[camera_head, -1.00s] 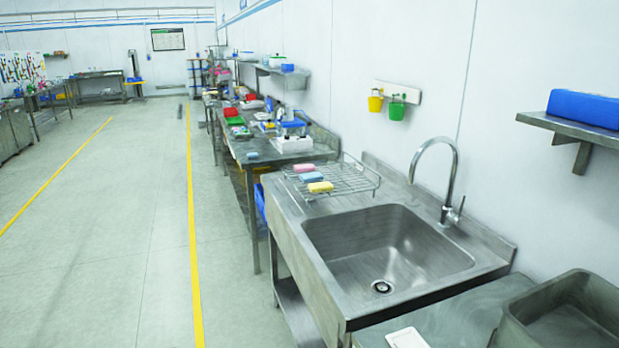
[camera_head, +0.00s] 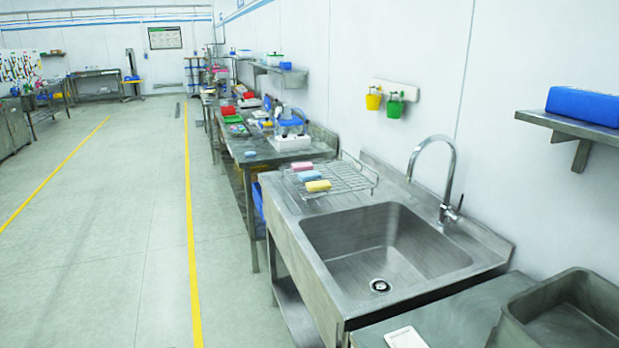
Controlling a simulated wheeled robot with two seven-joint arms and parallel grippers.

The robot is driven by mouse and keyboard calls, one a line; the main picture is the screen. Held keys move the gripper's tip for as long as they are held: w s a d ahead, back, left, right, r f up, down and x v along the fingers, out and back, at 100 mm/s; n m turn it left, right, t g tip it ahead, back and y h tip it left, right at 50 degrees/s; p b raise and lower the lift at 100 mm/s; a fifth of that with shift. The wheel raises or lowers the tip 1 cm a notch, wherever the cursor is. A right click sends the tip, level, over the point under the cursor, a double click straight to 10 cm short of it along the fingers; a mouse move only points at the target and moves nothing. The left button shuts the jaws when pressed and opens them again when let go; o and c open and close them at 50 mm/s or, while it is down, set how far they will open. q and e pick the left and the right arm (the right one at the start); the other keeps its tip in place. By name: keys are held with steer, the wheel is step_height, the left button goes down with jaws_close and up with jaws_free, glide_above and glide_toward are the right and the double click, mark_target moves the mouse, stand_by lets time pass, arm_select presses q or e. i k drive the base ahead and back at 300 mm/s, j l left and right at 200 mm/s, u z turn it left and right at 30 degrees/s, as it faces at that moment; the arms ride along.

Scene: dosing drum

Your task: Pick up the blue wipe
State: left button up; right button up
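A blue wipe (camera_head: 309,177) lies on a wire rack (camera_head: 350,177) on the drainboard left of the sink. It sits between a pink wipe (camera_head: 303,167) behind it and a yellow wipe (camera_head: 318,186) in front of it. Another small light blue block (camera_head: 250,154) lies on the corner of the bench beyond the sink; I cannot tell if it is also a wipe. Neither of my grippers shows in the head view.
A steel sink (camera_head: 290,240) with a tall curved tap (camera_head: 450,180) stands at the right. A grey tub (camera_head: 560,315) and a white flat item (camera_head: 404,338) are in front. A wall shelf (camera_head: 570,125) juts out at right. The floor (camera_head: 100,250) at left is clear.

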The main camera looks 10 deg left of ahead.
mark_target(307, 176)
steer(key=i+j+z, duration=0.1)
steer(key=i+j, duration=0.3)
steer(key=j, duration=0.2)
steer(key=i+j+z, duration=0.15)
steer(key=j, duration=0.2)
steer(key=i+j, duration=0.25)
steer(key=i+j+z, duration=0.15)
steer(key=j, duration=0.25)
steer(key=i+j+z, duration=0.1)
steer(key=j, duration=0.25)
steer(key=i+j, duration=0.25)
steer(key=j, duration=0.15)
steer(key=l+z, duration=0.05)
